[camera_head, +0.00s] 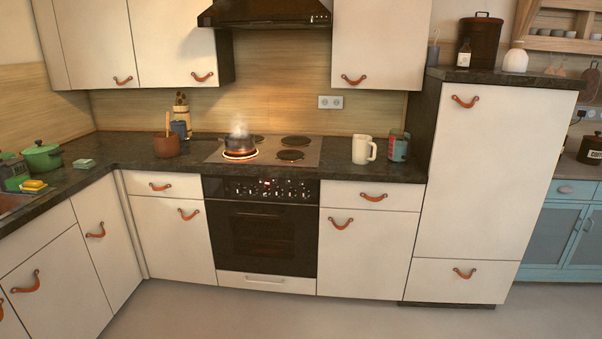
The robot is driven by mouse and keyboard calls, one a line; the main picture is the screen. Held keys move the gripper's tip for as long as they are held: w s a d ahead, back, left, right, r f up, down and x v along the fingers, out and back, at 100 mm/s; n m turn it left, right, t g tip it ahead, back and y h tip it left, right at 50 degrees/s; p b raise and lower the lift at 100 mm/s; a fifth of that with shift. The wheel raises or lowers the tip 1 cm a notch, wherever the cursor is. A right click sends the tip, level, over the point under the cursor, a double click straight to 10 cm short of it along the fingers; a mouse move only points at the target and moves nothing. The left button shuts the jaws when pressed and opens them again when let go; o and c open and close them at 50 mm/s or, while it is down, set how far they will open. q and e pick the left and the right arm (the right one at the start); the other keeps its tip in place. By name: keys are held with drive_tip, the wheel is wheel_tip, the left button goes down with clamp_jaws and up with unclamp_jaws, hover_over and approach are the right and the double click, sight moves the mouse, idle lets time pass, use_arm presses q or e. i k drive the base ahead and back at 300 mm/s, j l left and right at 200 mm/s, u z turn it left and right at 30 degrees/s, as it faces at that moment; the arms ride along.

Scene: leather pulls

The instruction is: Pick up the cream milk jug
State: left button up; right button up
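The cream milk jug (361,150) stands upright on the dark countertop (340,174), to the right of the stove. Its handle points right. A teal and red patterned cup or tin (398,146) stands close to its right. Neither of my grippers shows in the head view.
A steaming pot (240,144) sits on a glowing burner of the cooktop (268,150). A brown utensil pot (167,146) and a green pot (42,156) stand further left. A tall cabinet (490,180) closes off the counter's right end. Clear floor (250,315) lies in front.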

sight(362, 144)
drive_tip(key=i+l+u, duration=0.45)
drive_tip(key=i, duration=0.25)
drive_tip(key=i+l+u, duration=0.45)
drive_tip(key=i+l, duration=0.15)
drive_tip(key=l, duration=0.3)
drive_tip(key=i+z, duration=0.1)
drive_tip(key=z, duration=0.65)
